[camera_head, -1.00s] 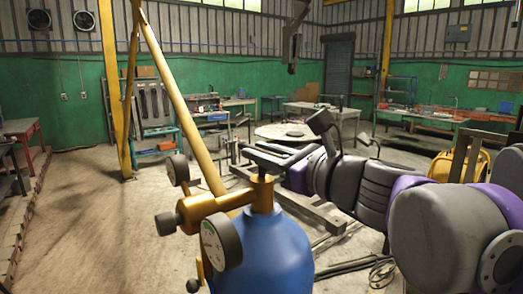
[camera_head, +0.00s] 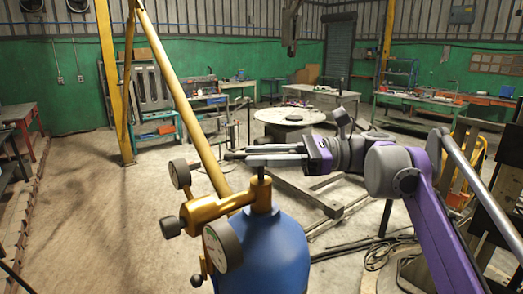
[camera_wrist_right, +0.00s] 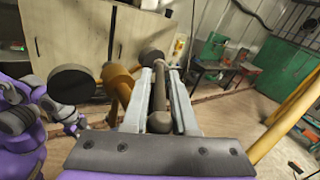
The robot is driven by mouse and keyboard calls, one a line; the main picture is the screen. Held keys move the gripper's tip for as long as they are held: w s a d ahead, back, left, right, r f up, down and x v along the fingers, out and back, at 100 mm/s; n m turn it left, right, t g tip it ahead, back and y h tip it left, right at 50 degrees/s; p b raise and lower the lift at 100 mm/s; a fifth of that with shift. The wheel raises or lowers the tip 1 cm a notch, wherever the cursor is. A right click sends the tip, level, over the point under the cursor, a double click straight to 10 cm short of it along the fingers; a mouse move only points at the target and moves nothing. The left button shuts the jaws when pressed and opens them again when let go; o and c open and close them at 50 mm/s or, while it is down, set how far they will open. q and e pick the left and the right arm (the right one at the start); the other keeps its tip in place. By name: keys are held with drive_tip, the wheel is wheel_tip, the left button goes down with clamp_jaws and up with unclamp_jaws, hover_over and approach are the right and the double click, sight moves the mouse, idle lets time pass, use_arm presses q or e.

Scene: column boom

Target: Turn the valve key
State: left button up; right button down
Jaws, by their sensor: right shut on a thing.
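The blue gas cylinder (camera_head: 272,255) stands upright in the lower middle of the head view. Its brass valve (camera_head: 215,206) carries round gauges and a vertical neck at the top. The dark stem of the valve key (camera_head: 261,171) rises from this neck; its top is mostly hidden by my right gripper (camera_head: 240,155). My right gripper points left above the valve. In the right wrist view, its two grey fingers close along both sides of the key's dark bar (camera_wrist_right: 159,97), which has a rounded end knob (camera_wrist_right: 160,122). My left gripper does not show.
A yellow slanted post (camera_head: 180,95) stands behind the cylinder. A round table (camera_head: 290,117) and workbenches (camera_head: 418,103) stand farther back. A metal frame (camera_head: 325,200) and cables lie on the floor to the right.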

drive_tip(key=shift+n+g+h, duration=0.5)
drive_tip(key=shift+n+g, duration=1.1)
drive_tip(key=shift+g, duration=1.1)
drive_tip(key=c, duration=0.8)
unclamp_jaws()
drive_tip(key=shift+s, duration=0.1)
drive_tip(key=shift+c, duration=0.2)
